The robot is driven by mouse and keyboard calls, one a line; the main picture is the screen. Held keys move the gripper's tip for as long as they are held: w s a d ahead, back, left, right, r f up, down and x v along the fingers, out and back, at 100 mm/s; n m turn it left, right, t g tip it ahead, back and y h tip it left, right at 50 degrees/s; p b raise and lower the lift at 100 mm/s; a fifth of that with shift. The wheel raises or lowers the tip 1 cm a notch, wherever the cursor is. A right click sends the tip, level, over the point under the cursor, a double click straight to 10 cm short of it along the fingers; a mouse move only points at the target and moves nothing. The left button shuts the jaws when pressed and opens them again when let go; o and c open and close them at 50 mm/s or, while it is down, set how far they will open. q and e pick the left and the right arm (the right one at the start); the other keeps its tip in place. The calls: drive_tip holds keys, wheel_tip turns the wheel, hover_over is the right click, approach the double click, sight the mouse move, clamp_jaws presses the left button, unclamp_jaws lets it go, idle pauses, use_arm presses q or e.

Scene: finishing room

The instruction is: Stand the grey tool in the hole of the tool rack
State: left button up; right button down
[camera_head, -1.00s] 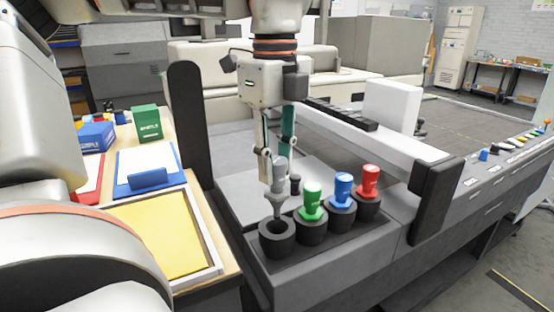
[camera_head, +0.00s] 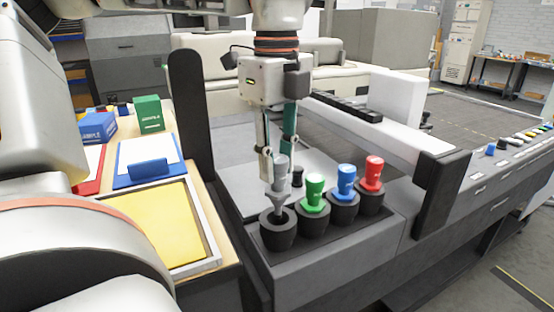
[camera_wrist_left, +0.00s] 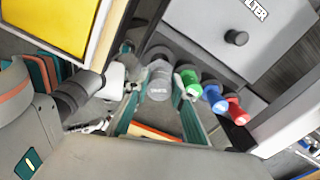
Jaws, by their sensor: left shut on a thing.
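The grey tool (camera_head: 279,172) is upright between the fingers of my left gripper (camera_head: 278,153), which is shut on it. Its lower end is at the mouth of the leftmost black cup (camera_head: 278,237) of the tool rack (camera_head: 325,243); how deep it reaches is hidden. In the left wrist view the grey tool (camera_wrist_left: 159,82) shows between the fingertips (camera_wrist_left: 155,92). Green (camera_head: 315,190), blue (camera_head: 346,178) and red (camera_head: 373,172) tools stand in the other cups. My right gripper is not in view.
A black upright post (camera_head: 188,120) stands left of the rack. A side table with a yellow-filled tray (camera_head: 214,258), a blue clipboard (camera_head: 122,180) and a green box (camera_head: 148,114) is at left. A white beam with a black end (camera_head: 434,195) is at right.

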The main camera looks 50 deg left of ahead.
use_arm(q)
drive_tip(key=shift+f, duration=0.4)
drive_tip(key=shift+f+b, duration=0.2)
drive_tip(key=shift+b, duration=0.2)
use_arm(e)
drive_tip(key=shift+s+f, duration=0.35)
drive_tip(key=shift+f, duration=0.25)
use_arm(q)
drive_tip(key=shift+f, duration=0.15)
